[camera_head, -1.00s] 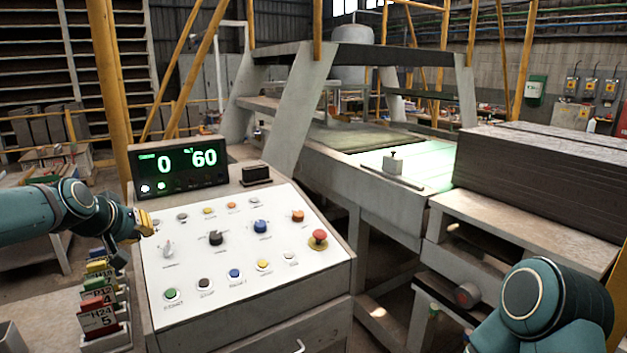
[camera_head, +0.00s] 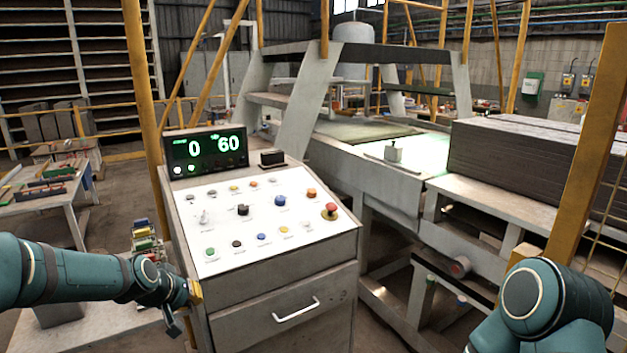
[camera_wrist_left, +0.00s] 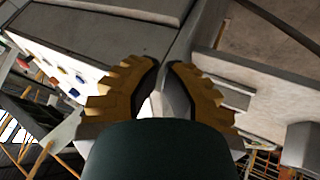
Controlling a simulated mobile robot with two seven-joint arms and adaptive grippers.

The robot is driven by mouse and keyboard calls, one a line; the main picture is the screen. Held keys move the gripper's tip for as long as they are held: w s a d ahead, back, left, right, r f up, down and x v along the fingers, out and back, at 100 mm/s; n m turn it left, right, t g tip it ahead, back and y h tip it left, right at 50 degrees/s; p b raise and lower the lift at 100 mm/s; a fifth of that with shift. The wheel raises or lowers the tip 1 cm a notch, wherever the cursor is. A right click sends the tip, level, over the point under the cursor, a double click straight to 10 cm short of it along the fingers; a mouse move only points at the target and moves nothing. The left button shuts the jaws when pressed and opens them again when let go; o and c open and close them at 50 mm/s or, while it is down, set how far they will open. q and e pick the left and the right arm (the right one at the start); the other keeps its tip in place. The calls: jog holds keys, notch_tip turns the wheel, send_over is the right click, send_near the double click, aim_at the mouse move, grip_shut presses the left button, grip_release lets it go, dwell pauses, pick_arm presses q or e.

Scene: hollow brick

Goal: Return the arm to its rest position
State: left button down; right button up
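My left arm comes in from the left in the head view. Its gripper (camera_head: 194,292) has yellow fingers and hangs beside the left front edge of the control console (camera_head: 265,255), below panel height. In the left wrist view the two yellow fingers (camera_wrist_left: 165,64) are drawn together, with only a thin gap between their tips and nothing held. They appear apart from the console. My right arm shows only as a teal joint at lower right; its gripper is out of the picture.
The console's white button panel (camera_head: 225,222) and display (camera_head: 207,153) reading 0 and 60 stand close. Small coloured blocks (camera_head: 145,240) lie behind my left wrist. A conveyor machine (camera_head: 375,165), stacked grey slabs (camera_head: 520,150) and a yellow post (camera_head: 590,150) stand to the right.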

pick_arm(q)
jog(key=s+d+f+m+g+h, duration=0.1)
jog(key=s+d+f+g, duration=0.1)
jog(key=s+d+f, duration=0.65)
jog(key=s+d+f+g, duration=0.1)
jog(key=s+d+f, duration=0.35)
jog(key=f, duration=0.65)
jog(key=s+d+f+g, duration=0.1)
jog(key=s+d+f, duration=0.1)
jog(key=s, duration=0.5)
jog(key=s+d+f+m+g, duration=0.1)
jog(key=s+d+f, duration=0.2)
jog(key=s, duration=0.4)
jog(key=shift+f+g+h, duration=0.3)
jog(key=shift+f, duration=0.55)
pick_arm(e)
jog(key=shift+s+r, duration=0.15)
jog(key=shift+s, duration=0.15)
